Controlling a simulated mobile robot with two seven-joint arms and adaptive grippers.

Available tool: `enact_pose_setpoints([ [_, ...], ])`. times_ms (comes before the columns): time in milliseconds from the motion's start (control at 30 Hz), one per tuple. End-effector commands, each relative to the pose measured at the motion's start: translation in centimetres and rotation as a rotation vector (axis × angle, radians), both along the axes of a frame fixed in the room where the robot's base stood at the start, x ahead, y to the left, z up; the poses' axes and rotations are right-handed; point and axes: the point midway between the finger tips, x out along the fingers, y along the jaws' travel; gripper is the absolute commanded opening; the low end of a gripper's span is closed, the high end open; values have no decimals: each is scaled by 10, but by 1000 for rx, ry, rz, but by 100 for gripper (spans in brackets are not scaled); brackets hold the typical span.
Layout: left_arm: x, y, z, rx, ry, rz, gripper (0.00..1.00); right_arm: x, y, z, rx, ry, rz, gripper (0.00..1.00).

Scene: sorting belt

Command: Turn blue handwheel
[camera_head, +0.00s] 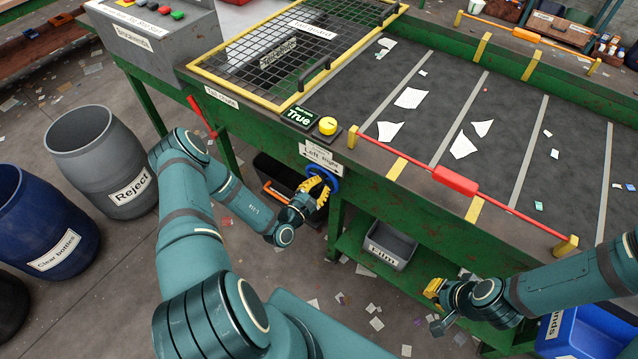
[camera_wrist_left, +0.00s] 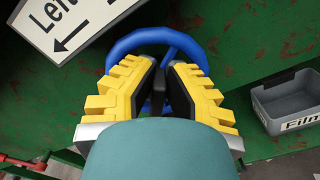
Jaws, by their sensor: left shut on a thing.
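The blue handwheel (camera_head: 326,179) sits on the green side of the sorting belt frame, below a white sign with "Left" and an arrow. My left gripper (camera_head: 316,190) is at the handwheel. In the left wrist view, the yellow fingers of my left gripper (camera_wrist_left: 162,88) are shut on a blue part of the handwheel (camera_wrist_left: 150,40), with its rim arching beyond the fingertips. The palm side of the wheel is partly hidden by the fingers. My right gripper (camera_head: 436,290) shows yellow fingers near the lower shelf, away from the handwheel; its opening is too small to tell.
A grey "Film" bin (camera_head: 390,246) stands on the green lower shelf, right of the wheel. A yellow button (camera_head: 328,125) and a "True" display (camera_head: 298,117) sit above. A grey "Reject" barrel (camera_head: 92,150) and blue barrel (camera_head: 40,222) stand left. Litter covers the floor.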

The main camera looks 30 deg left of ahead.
Motion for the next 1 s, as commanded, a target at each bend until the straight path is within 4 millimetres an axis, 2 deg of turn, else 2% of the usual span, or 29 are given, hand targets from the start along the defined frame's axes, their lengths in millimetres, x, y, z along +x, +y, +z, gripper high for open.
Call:
enact_pose_setpoints([
  [300,0,-2,0,-1,1,-4,0,0,0,0,0,0,0,0],
  [400,0,-2,0,-1,1,-4,40,0,0,0,0,0,0,0],
  [433,0,-2,0,-1,1,-4,41,0,0,0,0,0,0,0],
  [767,-2,0,0,0,1,-2,41,0,0,0,0,0,1,0],
  [867,-10,1,-1,1,2,-2,41,0,0,0,0,0,1,0],
  [1000,-34,2,-1,-1,4,-1,41,0,0,0,0,0,0,0],
])
